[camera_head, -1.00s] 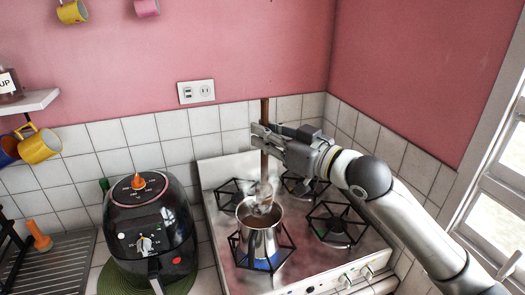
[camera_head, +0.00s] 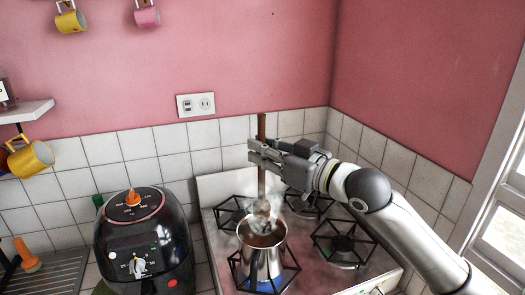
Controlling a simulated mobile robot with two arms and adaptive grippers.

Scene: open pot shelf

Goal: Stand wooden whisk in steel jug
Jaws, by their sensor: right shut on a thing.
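My right gripper (camera_head: 264,156) is shut on the wooden whisk's brown handle (camera_head: 262,128), which stands upright. The whisk's head (camera_head: 261,209) hangs below the gripper at the mouth of the steel jug; its lowest part overlaps the jug's opening, and I cannot tell how deep it reaches. The steel jug (camera_head: 262,264) stands upright on the front left burner of the stove, with brown contents or a brown inside visible. My left gripper is out of view.
The white stove top (camera_head: 212,188) has other black burner grates (camera_head: 342,246) around the jug. A black air fryer (camera_head: 143,245) stands to the left. A tiled wall (camera_head: 110,158) with a socket (camera_head: 196,105) is behind, and a window is at the right.

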